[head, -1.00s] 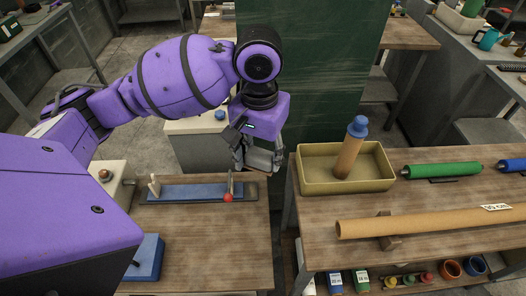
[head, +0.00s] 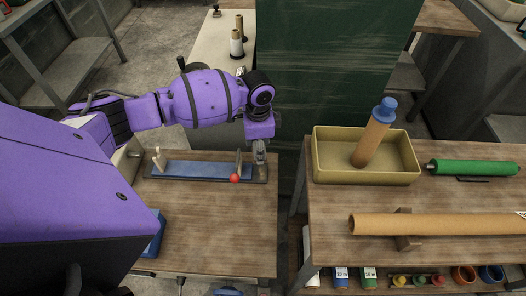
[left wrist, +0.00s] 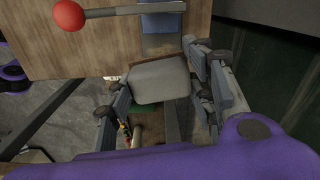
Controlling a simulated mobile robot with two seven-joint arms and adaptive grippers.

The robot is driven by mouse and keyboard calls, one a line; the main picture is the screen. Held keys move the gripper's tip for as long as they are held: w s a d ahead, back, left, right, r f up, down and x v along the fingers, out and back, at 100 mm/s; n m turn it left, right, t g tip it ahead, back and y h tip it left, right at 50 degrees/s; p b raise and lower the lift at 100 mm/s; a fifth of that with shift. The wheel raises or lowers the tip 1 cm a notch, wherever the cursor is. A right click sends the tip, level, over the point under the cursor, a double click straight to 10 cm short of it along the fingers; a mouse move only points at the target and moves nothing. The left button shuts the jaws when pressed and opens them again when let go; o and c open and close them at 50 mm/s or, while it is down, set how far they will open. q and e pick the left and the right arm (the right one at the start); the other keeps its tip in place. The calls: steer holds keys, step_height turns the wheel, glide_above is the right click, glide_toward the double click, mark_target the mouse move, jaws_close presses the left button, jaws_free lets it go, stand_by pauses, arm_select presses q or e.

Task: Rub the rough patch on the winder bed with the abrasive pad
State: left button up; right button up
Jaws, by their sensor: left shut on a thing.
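The winder bed (head: 200,170) is a long blue strip on a dark base on the left table, with a light post (head: 160,158) at its left end and a red-knobbed lever (head: 235,178) near its right end. My left gripper (head: 259,156) is at the bed's right end, just beyond the lever. In the left wrist view its fingers (left wrist: 160,95) are shut on a grey block with a brown edge, seemingly the abrasive pad (left wrist: 160,80). The red knob and part of the blue bed show above the pad there. I cannot make out the rough patch.
A cardboard tube (head: 440,224) and a green roller (head: 475,167) lie there too. A gap separates the tables, with a green panel (head: 335,70) behind.

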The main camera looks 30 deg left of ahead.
arm_select(q)
steer(key=shift+w+d+m, duration=0.1)
steer(key=shift+w+m, duration=0.2)
steer(key=shift+m, duration=0.5)
steer(key=shift+r+p, duration=0.15)
steer(key=shift+p, duration=0.15)
step_height(320, 180, down, 3)
steer(key=shift+s+f+b, duration=0.1)
steer(key=shift+f+b, duration=0.1)
steer(key=shift+b, duration=0.3)
steer(key=shift+f, duration=0.45)
arm_select(e)
steer(key=shift+s+f, duration=0.2)
steer(key=shift+f, duration=0.15)
